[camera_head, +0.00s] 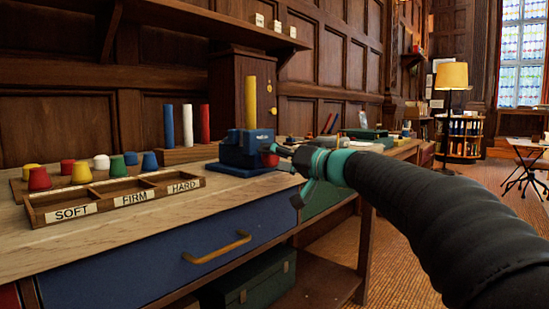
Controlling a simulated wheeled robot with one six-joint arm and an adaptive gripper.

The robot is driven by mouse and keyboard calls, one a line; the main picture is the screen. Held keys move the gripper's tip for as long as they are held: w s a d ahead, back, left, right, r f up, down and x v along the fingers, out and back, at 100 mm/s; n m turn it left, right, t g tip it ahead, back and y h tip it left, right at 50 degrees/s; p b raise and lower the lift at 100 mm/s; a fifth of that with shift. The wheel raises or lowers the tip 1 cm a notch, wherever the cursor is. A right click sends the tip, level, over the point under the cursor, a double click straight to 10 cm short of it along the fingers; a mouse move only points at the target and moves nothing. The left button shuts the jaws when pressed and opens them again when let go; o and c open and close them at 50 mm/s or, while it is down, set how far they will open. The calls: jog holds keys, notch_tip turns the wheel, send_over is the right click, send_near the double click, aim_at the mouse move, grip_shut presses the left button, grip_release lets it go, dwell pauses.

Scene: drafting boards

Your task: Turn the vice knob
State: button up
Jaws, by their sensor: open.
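The blue vice (246,150) stands on the wooden bench, with a yellow rod (251,102) upright in it. Its red knob (269,157) shows on the right side and is partly hidden by my gripper. My gripper (284,158), black and teal, comes in from the right. Its jaws are open at the knob, one finger near its upper edge and the other lower down. I cannot tell whether the fingers touch the knob.
A wooden tray (90,211) marked SOFT, FIRM and HARD lies at the bench's front left, with several coloured caps behind it. Blue, red and white rods stand in a wooden block (187,155). A blue drawer (170,262) with a brass handle is below.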

jog(key=c, duration=1.2)
jog(key=shift+o, duration=0.2)
jog(key=shift+f+m+b, duration=0.15)
jog(key=shift+m+b, duration=0.8)
jog(key=shift+m, duration=0.95)
jog(key=o, duration=1.2)
jog(key=shift+c, duration=0.2)
jog(key=shift+n, duration=0.3)
